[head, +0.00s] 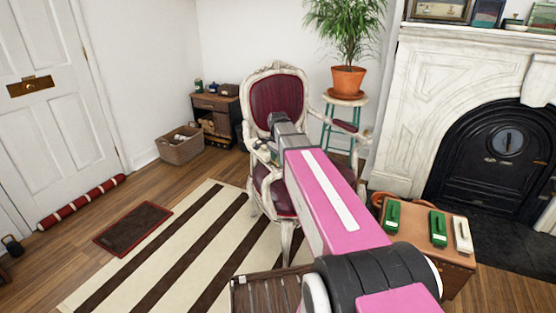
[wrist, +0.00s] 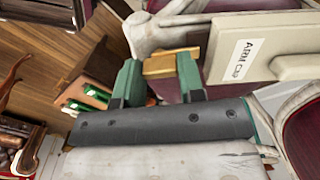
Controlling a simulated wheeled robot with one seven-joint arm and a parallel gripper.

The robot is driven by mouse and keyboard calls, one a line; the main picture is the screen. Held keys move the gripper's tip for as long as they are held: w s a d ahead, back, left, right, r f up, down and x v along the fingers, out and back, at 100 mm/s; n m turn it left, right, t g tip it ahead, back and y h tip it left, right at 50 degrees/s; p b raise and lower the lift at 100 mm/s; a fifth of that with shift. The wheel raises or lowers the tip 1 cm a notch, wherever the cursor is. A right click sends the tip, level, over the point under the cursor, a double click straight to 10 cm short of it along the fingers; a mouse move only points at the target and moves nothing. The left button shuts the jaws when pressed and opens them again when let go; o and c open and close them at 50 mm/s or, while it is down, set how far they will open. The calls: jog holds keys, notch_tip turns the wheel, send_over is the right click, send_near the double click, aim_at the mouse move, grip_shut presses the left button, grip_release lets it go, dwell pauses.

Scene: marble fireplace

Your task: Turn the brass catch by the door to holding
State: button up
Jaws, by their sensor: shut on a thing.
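My gripper (head: 266,150) is in front of the chair in the head view, its fingers mostly hidden by my arm. In the wrist view my gripper (wrist: 158,68) has its two green fingers on either side of a small brass-coloured piece (wrist: 162,64), shut on it. I cannot tell whether this piece is the brass catch. A pale plate labelled "ARM CAP" (wrist: 255,50) is just right of the fingers. The white door (head: 55,100) is far left in the head view, with a brass letter plate (head: 30,87); no catch is clearly visible beside it.
The carved chair (head: 275,88) has dark red upholstery. A brown chest (head: 452,262) to the right bears two green blocks and a white one. A striped rug (head: 185,250) covers the floor. A potted plant (head: 347,80) stands on a stool behind.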

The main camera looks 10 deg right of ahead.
jog(key=shift+m, duration=0.5)
jog(key=o, duration=0.9)
jog(key=shift+o, duration=0.2)
jog(key=shift+r, duration=0.1)
notch_tip(320, 180, up, 11)
jog(key=shift+f, duration=0.2)
